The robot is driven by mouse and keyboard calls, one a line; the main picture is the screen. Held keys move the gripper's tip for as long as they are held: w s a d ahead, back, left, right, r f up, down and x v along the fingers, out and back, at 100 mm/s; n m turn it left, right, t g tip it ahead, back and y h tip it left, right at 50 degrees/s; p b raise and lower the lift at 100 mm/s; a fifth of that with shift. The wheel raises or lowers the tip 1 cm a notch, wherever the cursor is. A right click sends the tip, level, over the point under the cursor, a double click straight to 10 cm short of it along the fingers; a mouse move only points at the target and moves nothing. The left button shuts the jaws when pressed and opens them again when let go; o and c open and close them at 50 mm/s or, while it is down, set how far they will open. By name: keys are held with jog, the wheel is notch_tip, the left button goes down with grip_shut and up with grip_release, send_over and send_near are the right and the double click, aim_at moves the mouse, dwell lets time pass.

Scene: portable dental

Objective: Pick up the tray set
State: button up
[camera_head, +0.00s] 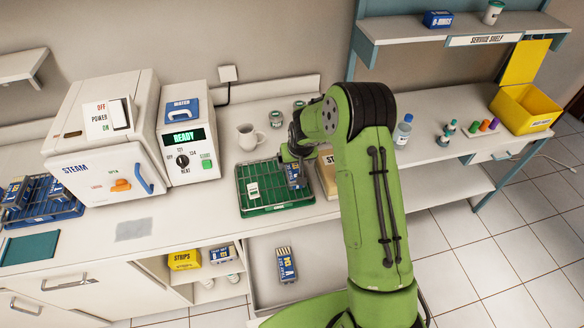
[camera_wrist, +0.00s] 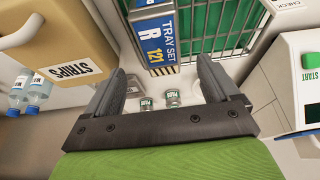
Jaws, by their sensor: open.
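A blue tray set with the label "TRAY SET R 121" (camera_wrist: 157,35) lies between my gripper's fingers (camera_wrist: 162,68) in the wrist view, with visible gaps at both sides. The fingers are open. I cannot tell how deep they reach around it. In the head view this blue tray set (camera_head: 296,178) is at the right end of the green-lined wire basket (camera_head: 262,209), just below my gripper (camera_head: 289,156). My arm partly hides that area. Another blue tray set (camera_head: 286,265) lies in the open space below the counter.
The tan STRIPS box (camera_head: 327,176) stands close right of the basket, partly behind my arm. A white jug (camera_head: 248,137) and small jars (camera_head: 276,118) stand behind. The READY unit (camera_head: 188,135) and steam sterilizer (camera_head: 105,140) stand left. Blue sets fill a rack (camera_head: 60,212) far left.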

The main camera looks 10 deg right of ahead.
aim_at(293, 167)
jog(key=x, duration=0.2)
jog(key=shift+w+f, duration=0.3)
jog(key=p+x, duration=0.1)
jog(key=x, duration=0.4)
jog(key=shift+f, duration=0.15)
jog(key=shift+s, duration=0.25)
jog(key=c, duration=0.3)
jog(key=shift+w, duration=0.1)
jog(key=c, duration=0.9)
